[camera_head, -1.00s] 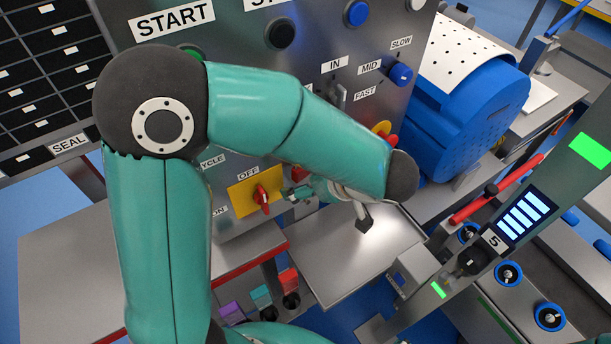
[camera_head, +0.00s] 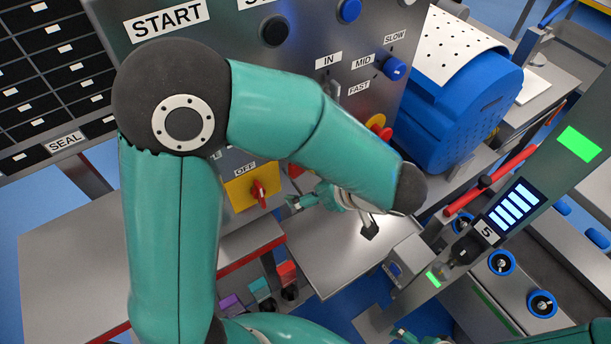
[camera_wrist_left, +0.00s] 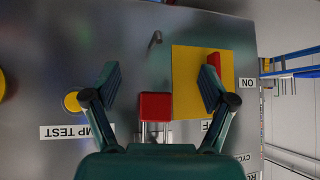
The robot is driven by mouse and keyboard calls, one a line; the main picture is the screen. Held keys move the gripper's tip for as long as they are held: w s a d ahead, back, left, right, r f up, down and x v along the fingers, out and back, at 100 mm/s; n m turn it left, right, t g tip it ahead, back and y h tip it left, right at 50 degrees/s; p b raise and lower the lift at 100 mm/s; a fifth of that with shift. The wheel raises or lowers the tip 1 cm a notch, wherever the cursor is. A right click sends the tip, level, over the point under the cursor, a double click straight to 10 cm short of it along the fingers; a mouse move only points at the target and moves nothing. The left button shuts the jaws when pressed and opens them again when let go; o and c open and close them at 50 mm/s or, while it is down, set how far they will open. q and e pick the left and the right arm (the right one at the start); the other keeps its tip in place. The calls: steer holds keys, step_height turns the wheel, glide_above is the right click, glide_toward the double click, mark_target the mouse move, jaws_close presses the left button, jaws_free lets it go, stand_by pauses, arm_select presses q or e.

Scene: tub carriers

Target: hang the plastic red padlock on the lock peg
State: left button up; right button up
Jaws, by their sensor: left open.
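The red padlock (camera_wrist_left: 155,106) is a small red block with a grey shackle (camera_wrist_left: 165,131) in the left wrist view, which looks upside down. It is close to the grey panel, between the spread fingers of my left gripper (camera_wrist_left: 159,80), which is open and not touching it visibly. The far end of the shackle is hidden by my gripper, so I cannot tell whether it is around a peg. A short grey peg (camera_wrist_left: 155,38) sticks out of the panel nearby. In the head view, my left gripper (camera_head: 296,201) is beside the switch, mostly behind my forearm. My right gripper (camera_head: 405,336) barely shows at the bottom edge.
A yellow plate (camera_head: 238,193) with a red rotary handle (camera_head: 259,194) is on the panel beside my gripper. Purple, teal and red items (camera_head: 286,272) stand low below. A blue drum (camera_head: 455,120) and a post with a lit display (camera_head: 515,210) stand to the right.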

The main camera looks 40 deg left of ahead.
arm_select(q)
steer(key=s+d+p, duration=0.1)
steer(key=s+d, duration=0.2)
steer(key=d, duration=0.4)
steer(key=shift+d+f, duration=0.2)
steer(key=shift+f, duration=0.15)
stand_by(0.4)
stand_by(0.5)
